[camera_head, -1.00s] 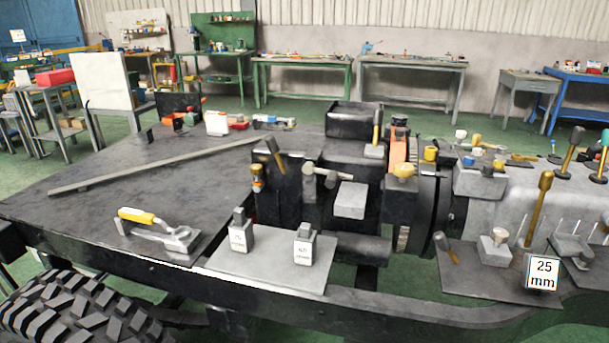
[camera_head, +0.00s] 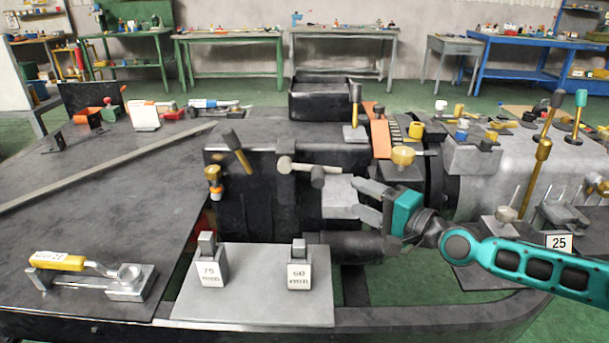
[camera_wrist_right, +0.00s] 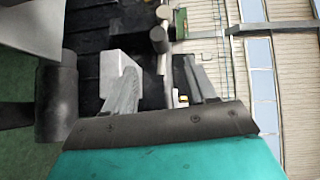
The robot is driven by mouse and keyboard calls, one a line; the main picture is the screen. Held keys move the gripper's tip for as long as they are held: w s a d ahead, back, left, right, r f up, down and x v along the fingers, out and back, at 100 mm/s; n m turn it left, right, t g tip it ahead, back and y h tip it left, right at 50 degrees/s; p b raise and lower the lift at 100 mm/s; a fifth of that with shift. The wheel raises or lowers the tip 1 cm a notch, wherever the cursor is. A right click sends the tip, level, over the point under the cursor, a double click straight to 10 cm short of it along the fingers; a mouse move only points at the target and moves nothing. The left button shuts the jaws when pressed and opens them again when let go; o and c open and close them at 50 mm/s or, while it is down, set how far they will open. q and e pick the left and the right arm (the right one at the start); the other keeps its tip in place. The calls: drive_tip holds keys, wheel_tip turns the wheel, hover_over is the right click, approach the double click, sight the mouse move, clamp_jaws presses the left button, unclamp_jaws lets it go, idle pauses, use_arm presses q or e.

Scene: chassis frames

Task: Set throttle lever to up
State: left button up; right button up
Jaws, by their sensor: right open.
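No label in view names the throttle lever, so I cannot tell which one it is. A lever with a dark knob and brass stem (camera_head: 237,152) leans on the black housing. A grey T-shaped handle (camera_head: 302,168) sticks out from the housing's front. In the right wrist view, the block (camera_wrist_right: 116,68) shows by one finger of my gripper (camera_wrist_right: 166,80), near dark round knobs. My left gripper is out of view.
A grey plate (camera_head: 250,300) carries blocks marked 75 (camera_head: 211,272) and 60 (camera_head: 299,275). A yellow-handled tool (camera_head: 60,262) lies left. Upright brass levers (camera_head: 535,175) stand right, near a 25 sign (camera_head: 559,243). Workbenches (camera_head: 225,40) line the back.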

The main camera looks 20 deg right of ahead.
sight(318, 178)
drive_tip(key=p+x, duration=0.1)
drive_tip(key=x, duration=1.1)
drive_tip(key=shift+w+a, duration=0.15)
drive_tip(key=shift+w, duration=0.05)
drive_tip(key=shift+c, duration=0.2)
clamp_jaws()
